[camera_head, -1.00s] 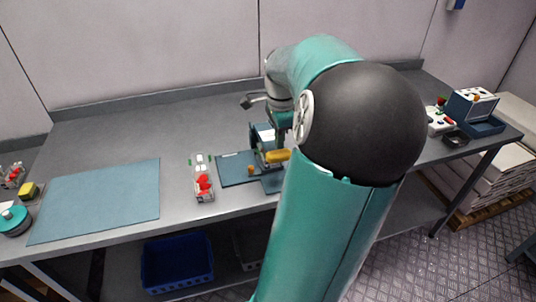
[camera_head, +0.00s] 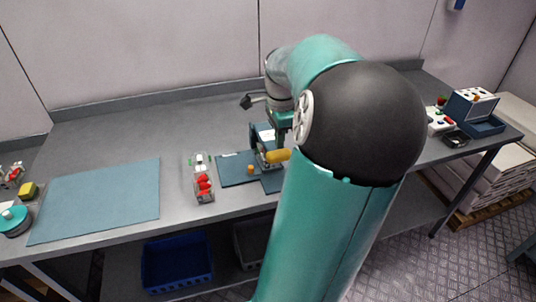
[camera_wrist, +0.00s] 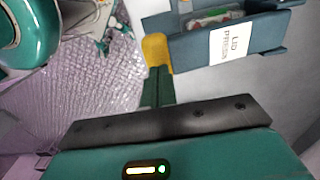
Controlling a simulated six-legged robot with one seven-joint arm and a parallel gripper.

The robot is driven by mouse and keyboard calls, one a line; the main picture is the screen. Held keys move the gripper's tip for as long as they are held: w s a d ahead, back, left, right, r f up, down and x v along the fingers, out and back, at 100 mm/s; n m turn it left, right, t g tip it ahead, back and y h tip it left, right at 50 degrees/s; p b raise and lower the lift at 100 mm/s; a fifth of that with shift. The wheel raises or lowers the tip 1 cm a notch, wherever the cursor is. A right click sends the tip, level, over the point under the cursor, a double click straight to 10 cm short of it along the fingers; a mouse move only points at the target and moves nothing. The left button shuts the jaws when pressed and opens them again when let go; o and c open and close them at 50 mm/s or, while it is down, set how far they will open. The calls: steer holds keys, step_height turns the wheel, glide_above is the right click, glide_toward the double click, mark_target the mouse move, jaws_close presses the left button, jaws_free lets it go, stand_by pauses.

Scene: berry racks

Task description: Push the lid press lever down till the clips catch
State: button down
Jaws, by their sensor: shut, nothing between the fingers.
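The blue lid press (camera_head: 256,141) stands on the bench, partly hidden behind my arm. Its yellow lever (camera_head: 278,155) sticks out at the front. The wrist view shows the press (camera_wrist: 205,45) with its "LID PRESS" label and the yellow lever end (camera_wrist: 155,52). A clear pack with red and green in it (camera_wrist: 215,18) sits in the press. My gripper (camera_wrist: 157,72) is shut and empty, with its fingertips at the yellow lever end. I cannot tell whether they touch it. The clips cannot be made out.
A narrow rack with red and white items (camera_head: 203,181) stands left of the press. A small orange thing (camera_head: 250,169) lies on the dark mat (camera_head: 233,172). A large blue-green mat (camera_head: 100,200) covers the left bench. A blue device (camera_head: 470,108) stands far right.

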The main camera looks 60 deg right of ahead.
mark_target(279, 151)
steer(key=shift+f, duration=0.45)
steer(key=shift+f, duration=1.8)
steer(key=shift+r, duration=4.55)
steer(key=shift+w, duration=0.1)
